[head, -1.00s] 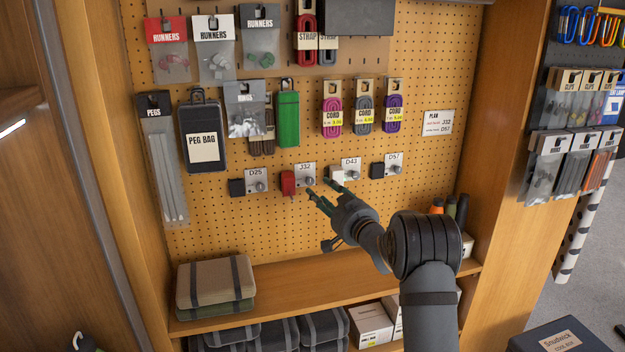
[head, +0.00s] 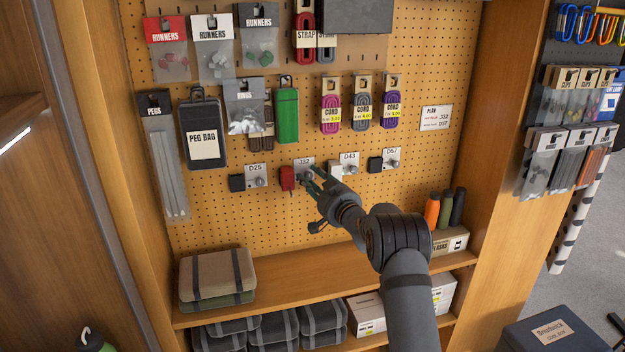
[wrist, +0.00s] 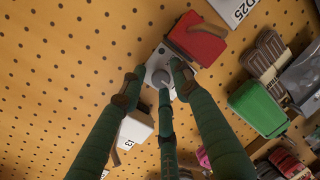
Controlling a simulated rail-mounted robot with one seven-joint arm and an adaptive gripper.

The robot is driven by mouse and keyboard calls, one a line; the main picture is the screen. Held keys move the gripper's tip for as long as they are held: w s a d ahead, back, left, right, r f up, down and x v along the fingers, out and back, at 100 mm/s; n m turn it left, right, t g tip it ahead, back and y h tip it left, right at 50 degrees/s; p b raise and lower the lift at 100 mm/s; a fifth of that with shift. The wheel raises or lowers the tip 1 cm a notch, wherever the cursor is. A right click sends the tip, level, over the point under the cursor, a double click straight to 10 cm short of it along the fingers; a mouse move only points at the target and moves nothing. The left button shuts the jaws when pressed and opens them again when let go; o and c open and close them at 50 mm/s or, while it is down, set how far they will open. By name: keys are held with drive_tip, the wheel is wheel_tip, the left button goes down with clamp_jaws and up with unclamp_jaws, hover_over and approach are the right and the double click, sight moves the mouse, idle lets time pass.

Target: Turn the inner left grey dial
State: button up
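The inner left grey dial sits on a plate labelled J32 (head: 304,163), on the pegboard right of a red block (head: 287,178). My gripper (head: 313,180) is at this plate and hides part of it in the head view. In the wrist view the round grey dial (wrist: 161,78) lies between my green fingers (wrist: 158,84), two at its sides and a third below it in the picture. The fingers are spread, with gaps at the sides of the dial. Whether the third finger touches it I cannot tell. The red block (wrist: 200,40) is close beside one finger.
Plates D25 (head: 256,170), D43 (head: 349,158) and D57 (head: 392,153) are in the same row, with blocks beside them. A pale block (head: 335,169) is close right of my fingers. Hanging goods, including a green case (head: 287,115), are above. A shelf (head: 275,283) runs below.

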drive_tip(key=c, duration=0.6)
drive_tip(key=shift+d, duration=0.1)
clamp_jaws()
drive_tip(key=shift+f+b, duration=0.15)
drive_tip(key=shift+b, duration=0.25)
drive_tip(key=shift+n+b, duration=0.35)
drive_tip(key=shift+n, duration=0.05)
drive_tip(key=shift+n+b, duration=1)
drive_tip(key=shift+b, duration=0.2)
drive_tip(key=n+h+b, duration=0.1)
drive_tip(key=n+b, duration=0.1)
drive_tip(key=shift+n+g, duration=0.3)
drive_tip(key=shift+g, duration=0.1)
drive_tip(key=n+b, duration=0.1)
drive_tip(key=n, duration=0.1)
drive_tip(key=n+h+b, duration=0.1)
drive_tip(key=n, duration=0.2)
drive_tip(key=shift+h+b, duration=0.3)
drive_tip(key=n+b, duration=0.1)
drive_tip(key=n+h, duration=0.1)
drive_tip(key=n, duration=0.1)
drive_tip(key=n+b, duration=0.1)
drive_tip(key=n, duration=0.1)
drive_tip(key=shift+r+b, duration=0.25)
drive_tip(key=shift+b, duration=0.05)
drive_tip(key=shift+h, duration=0.3)
